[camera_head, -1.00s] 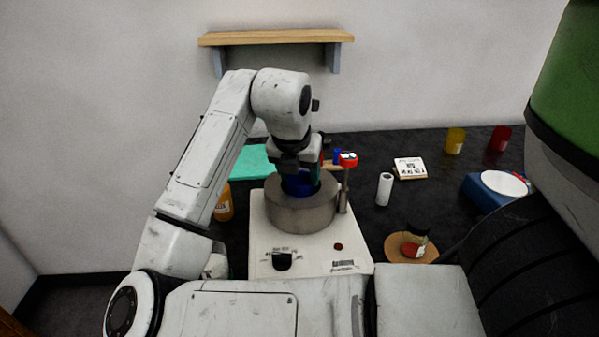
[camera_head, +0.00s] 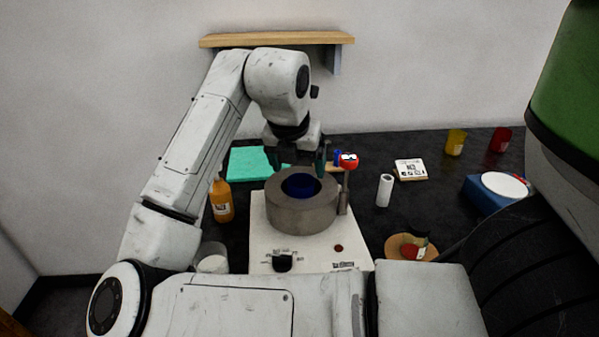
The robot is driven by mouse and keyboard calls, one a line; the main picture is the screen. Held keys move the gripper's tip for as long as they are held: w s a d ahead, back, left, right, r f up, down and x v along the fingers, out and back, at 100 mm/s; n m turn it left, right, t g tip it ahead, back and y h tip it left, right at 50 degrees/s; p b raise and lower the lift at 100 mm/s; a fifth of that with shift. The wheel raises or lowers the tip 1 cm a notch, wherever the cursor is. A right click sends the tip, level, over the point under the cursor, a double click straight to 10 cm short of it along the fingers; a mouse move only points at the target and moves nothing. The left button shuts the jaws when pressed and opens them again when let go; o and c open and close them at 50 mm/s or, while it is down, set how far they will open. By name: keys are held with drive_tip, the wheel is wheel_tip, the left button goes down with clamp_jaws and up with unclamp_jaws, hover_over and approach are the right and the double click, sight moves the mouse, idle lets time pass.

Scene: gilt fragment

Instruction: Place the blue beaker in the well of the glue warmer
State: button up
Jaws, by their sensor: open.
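The glue warmer (camera_head: 290,217) stands on the dark bench, with a round grey metal collar on a white base with a black knob. The blue beaker (camera_head: 301,186) sits inside the collar's well; only its blue inside and rim show. Its lower part is hidden by the collar. My gripper (camera_head: 297,168) is open and empty above and behind the collar, apart from the beaker as far as I can see.
An orange bottle (camera_head: 222,200) stands left of the warmer, and a teal mat (camera_head: 256,162) lies behind it. A white cylinder (camera_head: 384,190), yellow beaker (camera_head: 455,142) and red beaker (camera_head: 500,139) stand farther right.

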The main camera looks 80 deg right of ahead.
drive_tip(key=v, duration=0.8)
drive_tip(key=shift+r, duration=0.1)
idle(1.1)
